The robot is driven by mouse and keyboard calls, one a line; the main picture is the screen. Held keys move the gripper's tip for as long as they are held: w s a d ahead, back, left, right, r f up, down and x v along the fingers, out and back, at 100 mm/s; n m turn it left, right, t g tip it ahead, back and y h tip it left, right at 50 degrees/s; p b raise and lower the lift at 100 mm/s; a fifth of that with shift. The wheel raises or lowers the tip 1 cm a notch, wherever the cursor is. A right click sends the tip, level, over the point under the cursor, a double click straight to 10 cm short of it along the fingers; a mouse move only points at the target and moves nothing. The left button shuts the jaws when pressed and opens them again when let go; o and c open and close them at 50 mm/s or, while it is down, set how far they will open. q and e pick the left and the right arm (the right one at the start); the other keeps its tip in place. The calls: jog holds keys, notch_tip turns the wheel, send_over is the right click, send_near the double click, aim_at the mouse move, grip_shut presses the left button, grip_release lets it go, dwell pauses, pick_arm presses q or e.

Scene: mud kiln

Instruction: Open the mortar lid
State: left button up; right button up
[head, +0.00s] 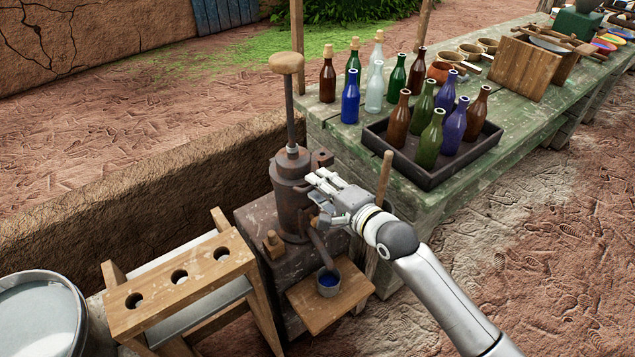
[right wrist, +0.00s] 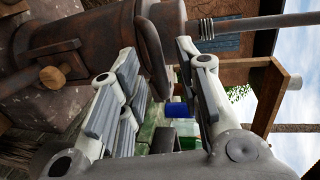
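The mortar appears to be the rusty upright metal cylinder (head: 290,207) on a wooden stand in the head view. Its lid (head: 289,166) looks seated on top, with a rod rising from it to a wooden knob (head: 286,63). In the right wrist view, the cylinder (right wrist: 85,38) lies sideways at the upper left. My right gripper (head: 318,184) is at the cylinder's right side, just below the lid. The wrist view shows its fingers (right wrist: 155,75) spread apart, with a dark curved metal part (right wrist: 152,55) between their tips. Contact cannot be told. My left gripper is not in view.
A green table (head: 455,185) with bottles and a dark tray (head: 415,172) stands right of the mortar. A blue-filled cup (head: 328,282) sits below the spout. A wooden rack with holes (head: 180,285) and a metal tub (head: 40,315) stand at the left.

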jog(key=shift+x, duration=0.9)
grip_shut()
